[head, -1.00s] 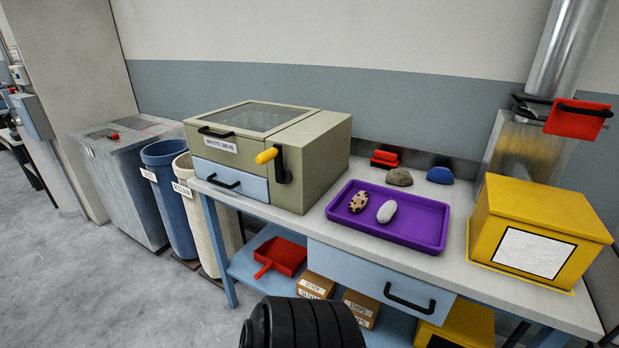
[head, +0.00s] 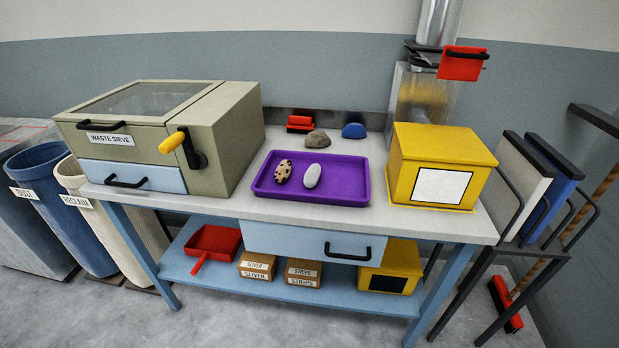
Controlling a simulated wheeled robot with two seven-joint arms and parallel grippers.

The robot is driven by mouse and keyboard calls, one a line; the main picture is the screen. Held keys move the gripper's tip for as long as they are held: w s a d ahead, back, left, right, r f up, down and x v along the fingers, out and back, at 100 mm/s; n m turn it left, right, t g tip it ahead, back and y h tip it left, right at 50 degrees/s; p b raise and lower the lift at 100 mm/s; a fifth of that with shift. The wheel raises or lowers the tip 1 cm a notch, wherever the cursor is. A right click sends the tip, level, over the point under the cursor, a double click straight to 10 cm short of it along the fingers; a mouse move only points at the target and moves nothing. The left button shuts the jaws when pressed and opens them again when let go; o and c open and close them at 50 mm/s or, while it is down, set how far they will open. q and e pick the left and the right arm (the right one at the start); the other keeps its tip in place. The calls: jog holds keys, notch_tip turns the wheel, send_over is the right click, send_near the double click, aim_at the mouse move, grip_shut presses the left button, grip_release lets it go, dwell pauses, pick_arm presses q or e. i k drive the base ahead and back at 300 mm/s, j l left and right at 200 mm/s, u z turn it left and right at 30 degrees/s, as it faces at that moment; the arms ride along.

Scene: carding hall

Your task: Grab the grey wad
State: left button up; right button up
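A light grey oval wad (head: 312,176) lies in the purple tray (head: 337,197) on the workbench. A tan wad with dark specks (head: 283,172) lies just left of it in the same tray, apart from it. Behind the tray, a brownish-grey lump (head: 318,139) rests on the bench top, with a blue lump (head: 354,131) to its right. Neither of my grippers shows in the head view.
Red blocks (head: 300,124) sit behind. A rack with panels (head: 522,190) stands right of the bench. A drawer (head: 290,241) is below.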

aim_at(311, 176)
jog(key=i+l+z, duration=0.1)
jog(key=l, duration=0.35)
jog(key=i+l+z, duration=0.1)
jog(key=l, duration=0.35)
jog(key=i+l+z, duration=0.1)
jog(key=l, duration=0.35)
